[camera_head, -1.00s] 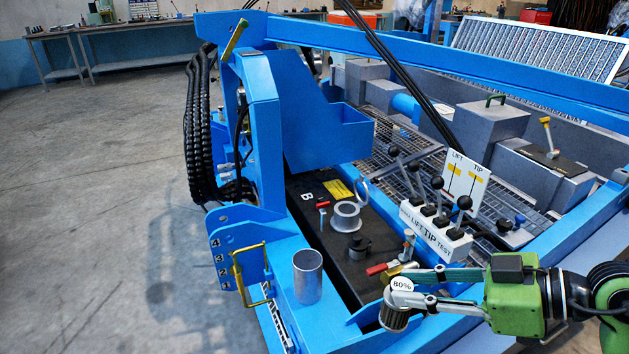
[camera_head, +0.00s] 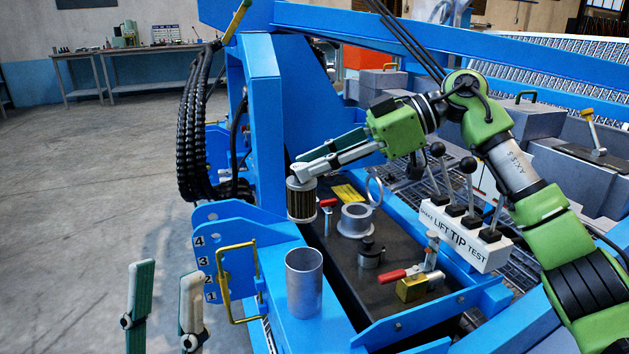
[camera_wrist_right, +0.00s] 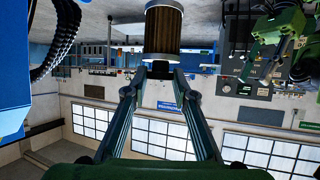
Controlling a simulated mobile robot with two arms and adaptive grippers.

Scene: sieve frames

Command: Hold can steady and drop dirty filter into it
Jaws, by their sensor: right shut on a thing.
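The can (camera_head: 305,284) is an open grey metal cylinder standing upright on the blue frame ledge in the head view. The dirty filter (camera_head: 301,201) is a brown pleated cylinder with grey end caps. My right gripper (camera_head: 300,172) is shut on the filter's top end and holds it above and behind the can, apart from it. The filter (camera_wrist_right: 164,32) also shows at the fingertips in the right wrist view. My left gripper (camera_head: 166,290) is open and empty at the lower left, its two fingers pointing up, left of the can and apart from it.
An open filler neck (camera_head: 355,219) with its lid tilted up sits on the dark tank top (camera_head: 345,263). A red-handled valve (camera_head: 410,285) and a lever block (camera_head: 465,237) stand to the right. A yellow handle (camera_head: 226,290) is left of the can.

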